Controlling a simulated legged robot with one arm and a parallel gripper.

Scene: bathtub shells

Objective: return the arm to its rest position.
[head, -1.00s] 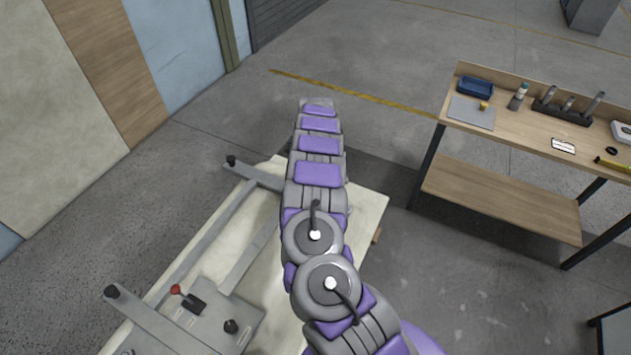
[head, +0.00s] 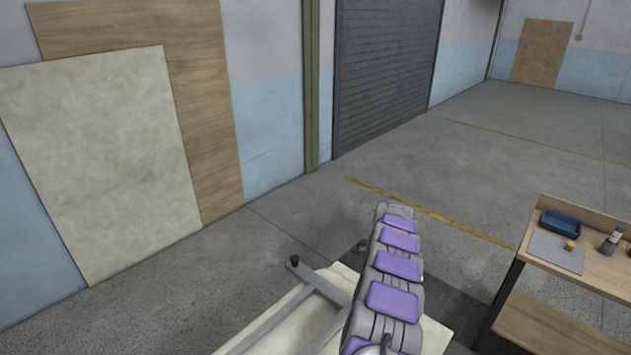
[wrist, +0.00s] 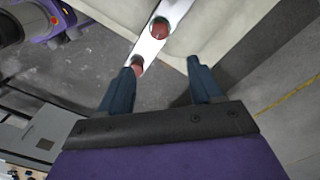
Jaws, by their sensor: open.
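My arm (head: 393,270) shows in the head view as a chain of grey links with purple pads, stretched out over a pale cream-topped stand (head: 432,335). The gripper end is not visible in the head view. In the wrist view my gripper (wrist: 162,85) has its two dark blue fingers spread apart, with nothing between their tips. Beyond the fingers is a white strip (wrist: 152,45) with reddish round parts, against a pale surface. I cannot tell what the strip belongs to.
A grey metal frame (head: 322,286) lies on the stand. A wooden workbench (head: 600,268) with a blue tray (head: 561,223) stands at the right. Large panels (head: 110,150) lean on the left wall. The floor behind is clear.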

